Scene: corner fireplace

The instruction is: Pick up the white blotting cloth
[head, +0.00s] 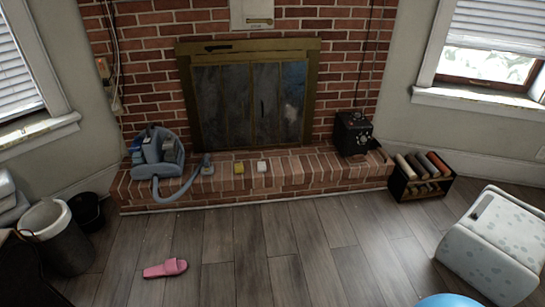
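A small white item (262,166), which looks like the folded white blotting cloth, lies on the brick hearth (325,177) in front of the fireplace. A small yellow item (239,168), perhaps a sponge, lies just left of it with a gap between them. Nothing covers the white item. It is too small in the head view to make out its folds or thickness. Neither of my grippers is in view.
A grey-blue machine (157,152) with a hose stands on the hearth's left, its hose end near the yellow item. A black box (353,133) stands on the right. A pink slipper (165,268) lies on the otherwise mostly clear wood floor. A pale patterned stool-like object (490,245) stands right.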

